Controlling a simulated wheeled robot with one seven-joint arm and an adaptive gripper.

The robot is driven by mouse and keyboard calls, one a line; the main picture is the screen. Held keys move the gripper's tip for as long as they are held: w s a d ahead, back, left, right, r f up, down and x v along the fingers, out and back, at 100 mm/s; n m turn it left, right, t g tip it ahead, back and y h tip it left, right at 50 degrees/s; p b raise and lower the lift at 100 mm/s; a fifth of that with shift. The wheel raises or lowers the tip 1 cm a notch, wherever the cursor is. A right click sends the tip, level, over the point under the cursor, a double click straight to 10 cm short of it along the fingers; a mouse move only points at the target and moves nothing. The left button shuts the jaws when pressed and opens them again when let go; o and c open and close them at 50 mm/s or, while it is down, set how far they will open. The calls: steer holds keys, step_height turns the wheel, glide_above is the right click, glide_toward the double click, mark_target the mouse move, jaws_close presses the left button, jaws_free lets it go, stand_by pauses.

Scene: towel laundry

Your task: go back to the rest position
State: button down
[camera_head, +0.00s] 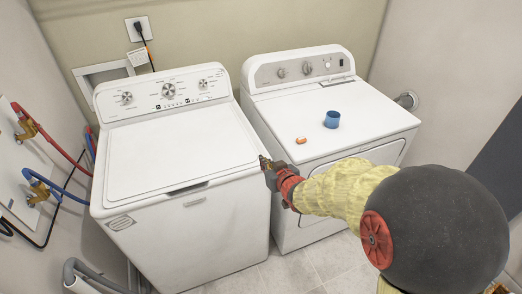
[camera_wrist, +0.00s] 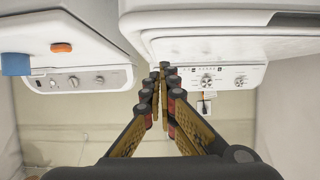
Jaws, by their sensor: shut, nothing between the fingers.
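My gripper (camera_head: 264,163) is at the front right corner of the left washing machine (camera_head: 180,145), near the gap between the two machines. In the wrist view my gripper (camera_wrist: 163,68) shows with its two fingers brought together at the tips. Nothing is held between them. The washer's lid is closed; its front edge and control panel also show in the wrist view (camera_wrist: 205,78). My arm reaches in from the right in the head view.
A white dryer (camera_head: 350,110) stands to the right. On its top are a blue cup (camera_head: 332,119) and a small orange object (camera_head: 301,140). Red and blue hoses (camera_head: 50,140) hang on the left wall. The tiled floor (camera_head: 310,262) in front is clear.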

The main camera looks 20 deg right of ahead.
steer(key=s+d+f+g+h, duration=0.1)
steer(key=s+d+f+g, duration=0.15)
steer(key=s+f, duration=0.55)
steer(key=s+r+m+g, duration=0.1)
steer(key=s+r+g, duration=0.1)
steer(key=s+g, duration=0.5)
steer(key=s+a+r+t, duration=0.1)
steer(key=s+a+r, duration=0.5)
steer(key=r, duration=0.3)
steer(key=s+a+r+n+t+y, duration=0.1)
steer(key=s+a+r, duration=0.5)
steer(key=r, duration=0.4)
steer(key=shift+s+a, duration=0.25)
steer(key=shift+s, duration=0.55)
